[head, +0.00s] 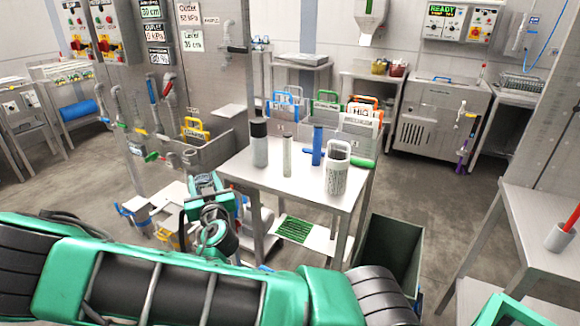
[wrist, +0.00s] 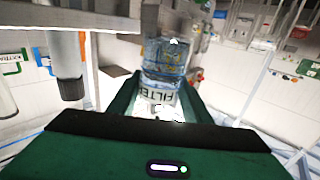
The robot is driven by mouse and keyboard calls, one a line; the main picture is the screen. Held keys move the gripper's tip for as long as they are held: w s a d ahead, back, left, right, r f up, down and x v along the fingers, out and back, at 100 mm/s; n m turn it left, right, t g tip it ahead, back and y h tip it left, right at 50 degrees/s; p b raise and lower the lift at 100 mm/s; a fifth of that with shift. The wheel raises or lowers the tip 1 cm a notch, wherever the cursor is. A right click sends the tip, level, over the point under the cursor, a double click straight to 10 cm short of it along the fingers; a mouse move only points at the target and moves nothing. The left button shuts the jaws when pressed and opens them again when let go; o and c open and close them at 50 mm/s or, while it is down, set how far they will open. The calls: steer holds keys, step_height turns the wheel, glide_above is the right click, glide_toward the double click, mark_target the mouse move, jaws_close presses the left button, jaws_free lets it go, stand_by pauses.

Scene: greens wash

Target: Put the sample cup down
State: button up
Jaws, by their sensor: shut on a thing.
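My gripper (wrist: 160,90) has its two green fingers closed on a clear, bluish sample cup (wrist: 166,58) in the wrist view. The cup is between the fingertips. Black "FILTE…" lettering shows between the fingers below the cup; whether it is on the cup or behind it I cannot tell. In the head view my gripper (head: 205,184) is low, left of the steel table (head: 300,192) and in front of the sink. The cup cannot be made out clearly there. Whether anything supports the cup is not clear.
The table carries a black-topped bottle (head: 260,145), a clear tube (head: 287,157), a blue tool (head: 317,146) and a white perforated container (head: 337,172). Signs in coloured racks stand along its back. A dark green bin (head: 388,248) is at its right. Pipes and valves rise at left.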

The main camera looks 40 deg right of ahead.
steer(key=shift+w+d, duration=0.1)
steer(key=shift+d, duration=0.05)
steer(key=shift+d, duration=0.1)
steer(key=shift+d+r, duration=0.2)
steer(key=shift+r, duration=0.05)
steer(key=s+d+r+m+g+h, duration=0.4)
steer(key=d+r+m+g+h, duration=0.25)
steer(key=d+r+h, duration=0.4)
steer(key=m+g+h, duration=0.2)
steer(key=m+g, duration=0.5)
steer(key=g, duration=0.2)
glide_above(315, 177)
step_height(315, 177, down, 6)
steer(key=r, duration=0.1)
steer(key=shift+f, duration=2.3)
